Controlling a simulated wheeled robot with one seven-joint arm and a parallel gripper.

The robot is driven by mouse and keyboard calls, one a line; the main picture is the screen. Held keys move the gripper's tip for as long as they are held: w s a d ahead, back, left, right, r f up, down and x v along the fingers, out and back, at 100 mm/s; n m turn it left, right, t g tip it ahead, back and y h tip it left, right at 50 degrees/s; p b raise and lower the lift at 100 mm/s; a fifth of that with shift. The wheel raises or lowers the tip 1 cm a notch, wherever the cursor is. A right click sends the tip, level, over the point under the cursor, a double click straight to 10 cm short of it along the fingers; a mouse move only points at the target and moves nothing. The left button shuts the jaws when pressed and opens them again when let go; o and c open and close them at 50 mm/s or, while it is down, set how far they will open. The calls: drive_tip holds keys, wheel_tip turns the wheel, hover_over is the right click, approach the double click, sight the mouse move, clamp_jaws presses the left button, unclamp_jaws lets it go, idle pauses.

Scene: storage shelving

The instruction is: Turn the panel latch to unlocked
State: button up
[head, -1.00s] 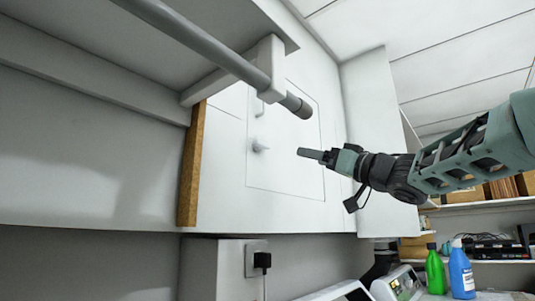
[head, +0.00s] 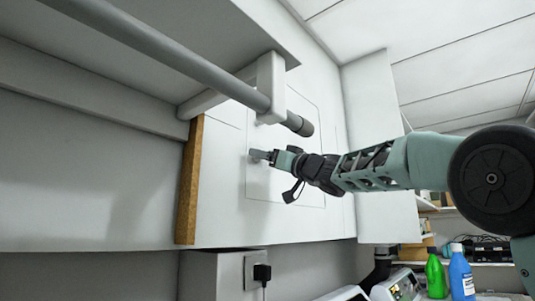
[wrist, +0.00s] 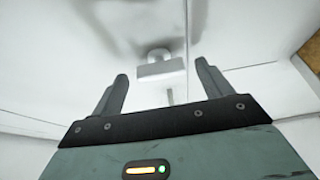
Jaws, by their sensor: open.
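The panel latch (wrist: 160,68) is a small pale grey knob with a flat bar, on a white panel door (head: 300,178). In the wrist view the bar lies crosswise between my fingertips, with clear space to each finger. My gripper (head: 258,155) is open, with its tips at the latch in the head view, where it hides most of the latch. It also shows in the wrist view (wrist: 161,72), holding nothing. I cannot tell whether the fingers reach past the bar.
A thick grey rail (head: 170,55) with a white bracket (head: 270,88) juts out above my gripper. A wooden strip (head: 190,180) edges the wall to the left. A green bottle (head: 435,275) and a blue bottle (head: 460,272) stand at lower right.

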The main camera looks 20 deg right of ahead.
drive_tip(key=shift+w+a+r, duration=0.15)
drive_tip(key=shift+w+a, duration=0.1)
drive_tip(key=c, duration=1)
drive_tip(key=shift+d+n+p, duration=0.1)
drive_tip(key=shift+n+p, duration=0.2)
drive_tip(key=shift+w+d+r+n+g+y+p, duration=0.15)
drive_tip(key=shift+n+g+y+p, duration=0.25)
drive_tip(key=shift+n+g+p, duration=2.25)
drive_tip(key=shift+w+d+r+n+g+y+p, duration=0.25)
drive_tip(key=shift+n+p, duration=0.8)
drive_tip(key=shift+n, duration=3.5)
drive_tip(key=shift+s+a+r+n+g+y+p, duration=0.1)
drive_tip(key=shift+n+g+y+p, duration=0.45)
drive_tip(key=shift+n+g+p, duration=2.1)
drive_tip(key=shift+f+n+t+b, duration=0.1)
drive_tip(key=shift+n+t+b, duration=0.65)
drive_tip(key=shift+n+t, duration=0.4)
